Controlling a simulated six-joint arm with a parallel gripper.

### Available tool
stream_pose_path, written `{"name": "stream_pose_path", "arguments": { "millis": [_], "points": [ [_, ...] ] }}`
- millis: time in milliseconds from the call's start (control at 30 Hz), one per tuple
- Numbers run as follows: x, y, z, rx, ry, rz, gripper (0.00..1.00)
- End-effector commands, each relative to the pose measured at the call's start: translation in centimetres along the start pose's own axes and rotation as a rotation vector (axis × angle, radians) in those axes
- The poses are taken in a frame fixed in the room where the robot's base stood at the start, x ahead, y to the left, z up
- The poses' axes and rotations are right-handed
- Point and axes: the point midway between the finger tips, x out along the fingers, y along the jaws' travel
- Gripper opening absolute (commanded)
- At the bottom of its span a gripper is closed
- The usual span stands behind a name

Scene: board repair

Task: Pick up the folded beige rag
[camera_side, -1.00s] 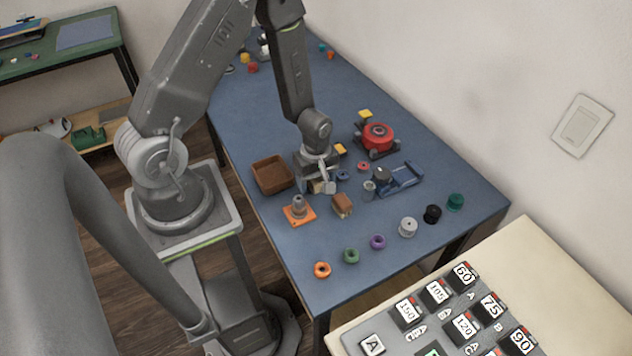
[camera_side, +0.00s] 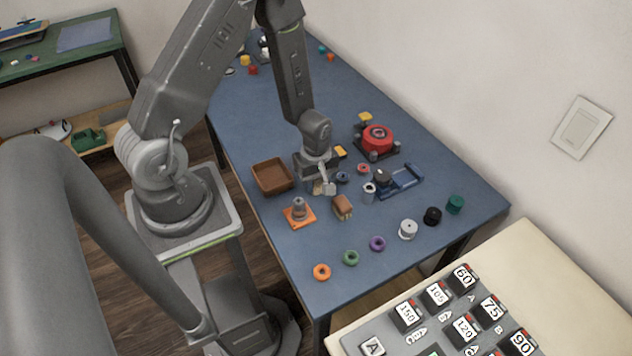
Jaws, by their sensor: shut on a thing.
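My gripper (camera_side: 324,188) points down at the blue table, between the brown tray and the blue fixture. Its jaws are shut on a small beige thing, the folded rag (camera_side: 317,187), which shows only in part beside the finger. The gripper body hides the rest of the rag. I cannot tell clearly whether the rag touches the table or is just above it.
A brown open tray (camera_side: 258,183) is left of the gripper. An orange-based post (camera_side: 299,213) and a brown block (camera_side: 342,206) stand close in front. A grey cylinder (camera_side: 369,192), a blue fixture (camera_side: 405,180) and a red round device (camera_side: 377,138) are to the right.

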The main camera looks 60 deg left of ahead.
Motion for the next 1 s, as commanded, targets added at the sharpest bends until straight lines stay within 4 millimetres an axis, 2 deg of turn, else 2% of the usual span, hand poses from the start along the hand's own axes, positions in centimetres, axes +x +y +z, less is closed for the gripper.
{"name": "stream_pose_path", "arguments": {
  "millis": [167,367,700,1000],
  "points": [
    [-1.3,0.1,0.0,0.0,0.001,0.003,0.15],
    [-4.3,0.1,-0.1,0.0,0.002,0.006,0.15],
    [-8.6,-5.0,-6.2,-0.01,0.002,0.004,0.15],
    [-10.6,-7.2,-8.7,-0.002,0.001,0.001,0.15]
  ]
}}
